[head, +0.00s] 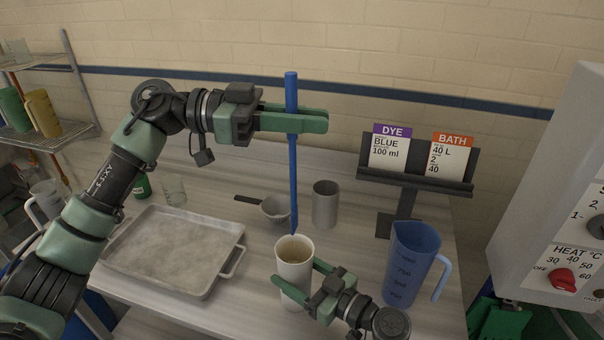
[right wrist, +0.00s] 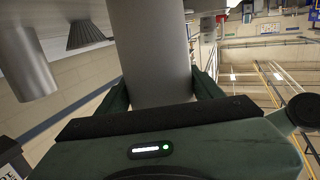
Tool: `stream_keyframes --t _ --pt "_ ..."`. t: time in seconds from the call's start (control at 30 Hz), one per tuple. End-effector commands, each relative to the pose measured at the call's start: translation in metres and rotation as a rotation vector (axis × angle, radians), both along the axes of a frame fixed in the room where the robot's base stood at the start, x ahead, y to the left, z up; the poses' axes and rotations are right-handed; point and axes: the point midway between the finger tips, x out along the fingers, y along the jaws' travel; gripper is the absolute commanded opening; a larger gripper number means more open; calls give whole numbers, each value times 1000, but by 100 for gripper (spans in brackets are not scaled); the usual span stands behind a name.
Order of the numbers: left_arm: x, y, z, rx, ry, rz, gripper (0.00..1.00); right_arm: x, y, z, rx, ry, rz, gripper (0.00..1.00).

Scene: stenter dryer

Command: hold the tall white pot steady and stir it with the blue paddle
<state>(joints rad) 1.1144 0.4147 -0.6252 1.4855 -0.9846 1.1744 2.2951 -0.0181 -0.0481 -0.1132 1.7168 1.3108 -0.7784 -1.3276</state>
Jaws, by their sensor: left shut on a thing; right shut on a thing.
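The tall white pot (head: 295,258) stands upright on the table, with a brownish content showing in its mouth. My right gripper (head: 296,279) is shut around its lower half; the right wrist view shows the pot (right wrist: 152,45) between the fingers. My left gripper (head: 292,120) is shut on the upper part of the blue paddle (head: 292,170), well above the table. The paddle hangs nearly upright. Its lower end is near the pot's rim, at or just behind it; I cannot tell whether it is inside.
A grey metal cup (head: 325,205) and a small pan (head: 275,209) stand behind the pot. A blue measuring jug (head: 409,265) is to the right, a metal tray (head: 175,248) to the left. A card stand (head: 415,170) and a control box (head: 560,210) are at the right.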

Motion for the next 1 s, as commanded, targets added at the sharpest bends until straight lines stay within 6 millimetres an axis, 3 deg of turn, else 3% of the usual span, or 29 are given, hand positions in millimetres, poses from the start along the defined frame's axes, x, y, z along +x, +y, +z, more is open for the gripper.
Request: stream_keyframes --t 1.0 --pt "-1 1 -96 2 0 -2 0 0 0 -1 0 1 0 0"
